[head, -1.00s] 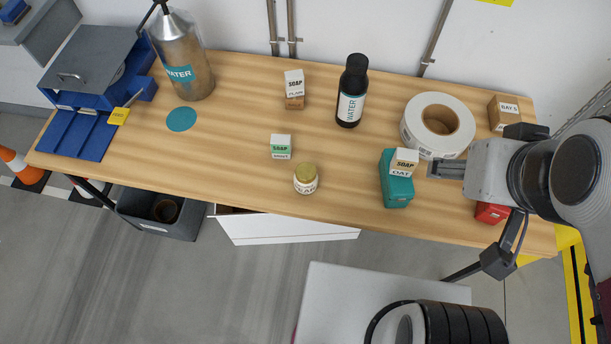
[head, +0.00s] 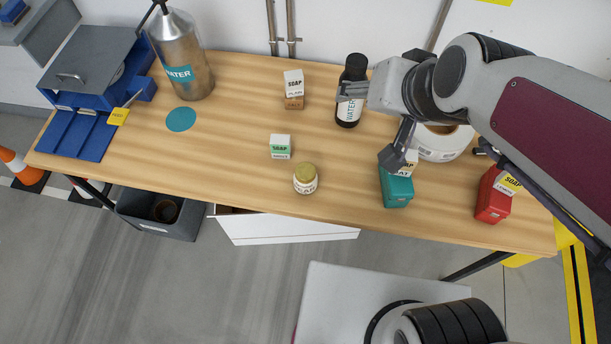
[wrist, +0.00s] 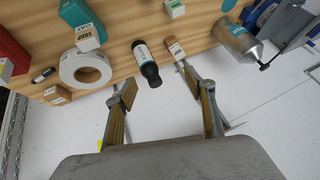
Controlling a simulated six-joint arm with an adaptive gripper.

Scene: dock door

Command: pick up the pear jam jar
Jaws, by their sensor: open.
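A small pale jar with a golden lid (head: 305,178) stands upright near the front edge of the wooden table in the head view. Its label is too small to read, but it is the only jar I see. It is not in the wrist view. My gripper (head: 352,88) is open and empty, above the back of the table and to the right of and behind the jar.
A teal box (head: 397,190) and a white roll (head: 440,148) are to the right, a red box (head: 493,197) beyond. The table (head: 235,170) left of the jar is clear.

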